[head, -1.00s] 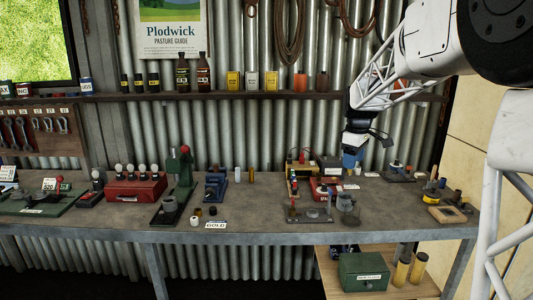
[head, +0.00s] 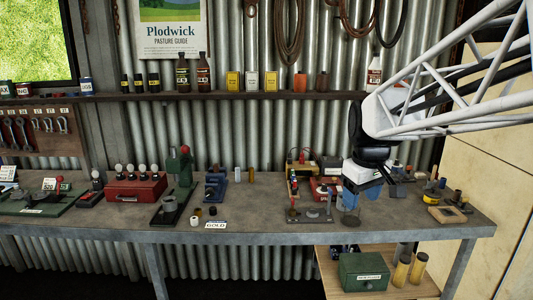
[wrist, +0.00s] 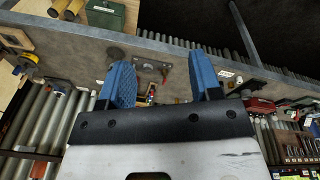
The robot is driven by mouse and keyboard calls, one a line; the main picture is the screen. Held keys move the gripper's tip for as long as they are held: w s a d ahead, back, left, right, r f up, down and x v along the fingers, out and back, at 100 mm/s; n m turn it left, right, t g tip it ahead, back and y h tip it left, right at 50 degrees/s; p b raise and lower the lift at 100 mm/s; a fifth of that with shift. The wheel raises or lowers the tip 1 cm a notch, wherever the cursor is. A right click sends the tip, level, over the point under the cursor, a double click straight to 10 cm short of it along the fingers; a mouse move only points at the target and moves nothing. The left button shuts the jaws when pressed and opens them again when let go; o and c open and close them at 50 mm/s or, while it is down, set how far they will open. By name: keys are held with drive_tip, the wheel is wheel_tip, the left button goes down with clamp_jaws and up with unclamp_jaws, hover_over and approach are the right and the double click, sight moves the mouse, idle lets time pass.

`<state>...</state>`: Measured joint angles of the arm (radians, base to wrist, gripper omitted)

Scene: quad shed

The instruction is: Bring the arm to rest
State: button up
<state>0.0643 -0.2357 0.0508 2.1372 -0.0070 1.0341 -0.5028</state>
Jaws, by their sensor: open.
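My gripper (head: 358,201) is over the right part of the workbench (head: 270,228). Its two blue fingers point down and stand apart, with nothing between them in the wrist view (wrist: 160,62). A grey round base (head: 351,220) shows just below the fingers in the head view; the gripper hides what stands above it. I cannot tell whether the fingers touch anything. My arm reaches in from the upper right.
A flat metal stand (head: 317,215) is left of the gripper, and a wooden frame (head: 446,214) is to its right. A red box (head: 325,185) is behind. A green box (head: 363,271) sits on the lower shelf.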

drive_tip(key=s+a+f+m, duration=0.1)
drive_tip(key=s+f, duration=0.3)
drive_tip(key=s, duration=0.7)
drive_tip(key=s+a+f+m, duration=0.2)
drive_tip(key=s+f+m, duration=0.2)
drive_tip(key=s, duration=0.8)
drive_tip(key=shift+s+f+t, duration=0.3)
drive_tip(key=shift+f+t, duration=0.1)
drive_tip(key=shift+f, duration=0.25)
idle(0.5)
